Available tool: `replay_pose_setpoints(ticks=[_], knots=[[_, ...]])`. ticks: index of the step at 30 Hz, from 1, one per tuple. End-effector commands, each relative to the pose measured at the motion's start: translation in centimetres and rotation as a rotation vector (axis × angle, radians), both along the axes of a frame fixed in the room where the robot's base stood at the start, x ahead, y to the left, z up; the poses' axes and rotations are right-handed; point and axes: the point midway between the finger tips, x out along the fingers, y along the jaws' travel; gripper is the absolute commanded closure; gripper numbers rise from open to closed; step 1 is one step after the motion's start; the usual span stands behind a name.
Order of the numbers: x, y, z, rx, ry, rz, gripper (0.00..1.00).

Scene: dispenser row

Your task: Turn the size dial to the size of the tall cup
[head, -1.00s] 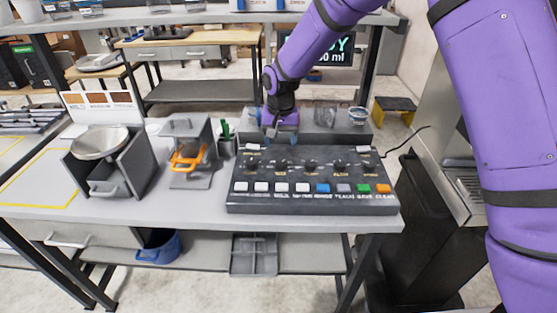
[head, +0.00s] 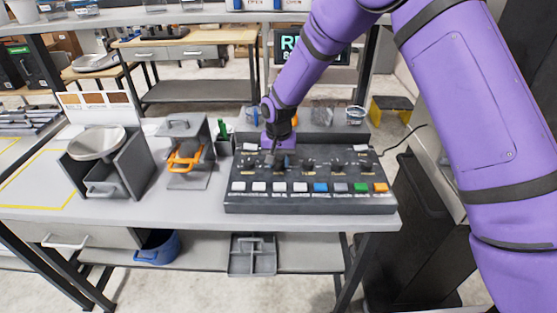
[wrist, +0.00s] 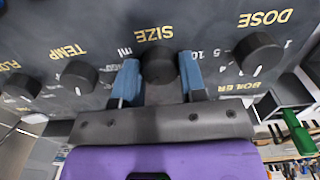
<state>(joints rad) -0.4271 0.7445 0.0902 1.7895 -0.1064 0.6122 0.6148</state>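The black size dial (wrist: 159,66) shows in the wrist view under the yellow SIZE lettering, on the dark control panel (head: 310,207). My gripper (wrist: 161,80) has its two blue fingers on either side of this dial, near its sides; I cannot tell whether they touch it. In the head view my gripper (head: 279,160) is low over the left half of the panel. The dial's pointer and most of its scale are hidden. Clear vessels, one (head: 321,117) and another (head: 356,115), stand behind the panel; I cannot tell which is the tall cup.
The dose dial (wrist: 258,54) and temp dial (wrist: 78,77) flank the size dial. A stand with an orange handle (head: 185,157) and a scale with a bowl (head: 97,143) are to the left. A display (head: 288,43) is partly hidden.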

Motion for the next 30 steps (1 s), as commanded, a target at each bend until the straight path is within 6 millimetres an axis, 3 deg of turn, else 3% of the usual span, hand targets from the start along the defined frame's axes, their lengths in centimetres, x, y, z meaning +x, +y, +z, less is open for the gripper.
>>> replay_pose_setpoints(ticks=[1, 3, 14, 30], knots=[[0.00, 0.00, 0.01, 0.000, 0.000, 0.000, 0.74], [0.00, 0.00, 0.01, 0.000, 0.000, 0.000, 0.86], [0.02, -0.02, 0.03, 0.000, 0.000, 0.053, 0.86], [0.07, -0.07, 0.02, 0.000, -0.001, 0.462, 0.86]])
